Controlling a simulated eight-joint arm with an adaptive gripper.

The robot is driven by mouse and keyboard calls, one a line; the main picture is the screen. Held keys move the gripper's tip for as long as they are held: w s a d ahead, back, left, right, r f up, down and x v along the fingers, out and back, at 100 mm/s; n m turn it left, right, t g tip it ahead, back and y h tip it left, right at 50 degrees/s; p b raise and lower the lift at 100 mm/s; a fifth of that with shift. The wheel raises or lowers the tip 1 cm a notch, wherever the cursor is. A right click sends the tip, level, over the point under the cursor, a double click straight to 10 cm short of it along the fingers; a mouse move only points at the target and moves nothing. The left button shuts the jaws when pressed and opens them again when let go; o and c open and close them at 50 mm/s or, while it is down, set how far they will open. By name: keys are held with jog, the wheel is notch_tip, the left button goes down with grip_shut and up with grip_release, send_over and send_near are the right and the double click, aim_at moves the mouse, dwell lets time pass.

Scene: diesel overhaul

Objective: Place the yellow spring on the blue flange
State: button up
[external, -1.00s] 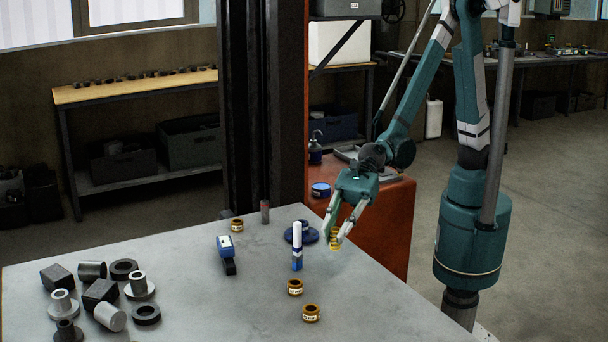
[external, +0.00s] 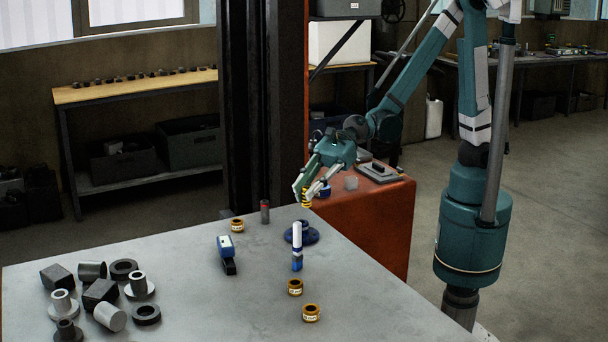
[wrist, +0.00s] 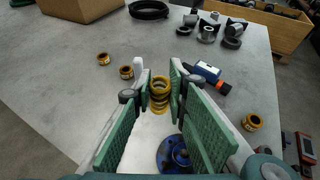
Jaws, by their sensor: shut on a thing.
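The yellow spring (external: 307,198) is upright between the fingers of my gripper (external: 308,192), which is shut on it and holds it above the table. In the wrist view the coils of the spring (wrist: 159,92) show between the green finger pads of my gripper (wrist: 161,95). The blue flange (external: 307,235) lies on the table near its far right edge, below the gripper. The spring is apart from the flange.
A white and blue marker-like object (external: 297,245) stands just in front of the flange. A blue and black tool (external: 227,255) lies to the left. Yellow rings (external: 310,313) sit on the table. Several grey metal parts (external: 100,293) fill the left side. An orange cabinet (external: 375,215) stands beyond the edge.

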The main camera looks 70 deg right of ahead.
jog(key=w+d+r, duration=0.1)
jog(key=w+d, duration=0.2)
jog(key=d, duration=0.3)
jog(key=shift+w+r+m+t, duration=0.2)
jog(key=shift+r+m+t, duration=0.1)
jog(key=shift+t, duration=0.1)
jog(key=shift+d+f, duration=0.1)
jog(key=shift+f+b, duration=0.7)
jog(key=shift+f, duration=2.2)
jog(key=shift+f+b, duration=0.65)
jog(key=shift+f, duration=1.45)
jog(key=shift+f, duration=0.1)
jog(key=o, duration=0.9)
jog(key=shift+c, duration=0.2)
